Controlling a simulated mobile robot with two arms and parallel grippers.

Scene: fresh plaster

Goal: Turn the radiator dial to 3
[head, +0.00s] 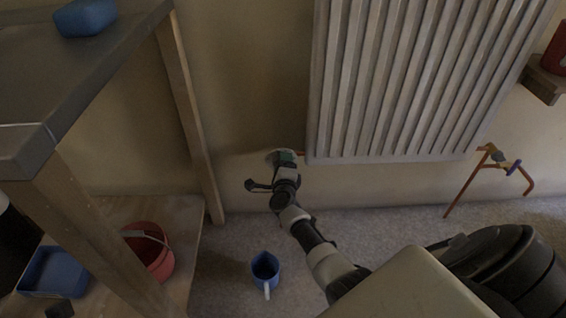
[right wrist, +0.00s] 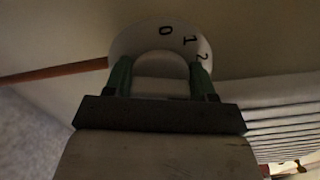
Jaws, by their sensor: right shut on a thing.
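The radiator dial (head: 271,155) is at the lower left of the radiator (head: 400,80), low on the wall. In the right wrist view the white dial (right wrist: 160,36) shows the numbers 0, 1 and 2 on its rim, with 0 near the top middle and 1 and 2 toward the right. Other numbers are out of sight, and I cannot make out a pointer mark. My right gripper (head: 286,157) is shut on the dial, with its green fingers (right wrist: 160,72) on either side of the knob. My left gripper is not in view.
A workbench (head: 70,85) stands at left with a blue block (head: 85,17) on top. Its lower shelf holds a red bucket (head: 158,262) and a blue tray (head: 50,272). A blue jug (head: 265,268) stands on the floor. Copper pipes (head: 464,187) run at right.

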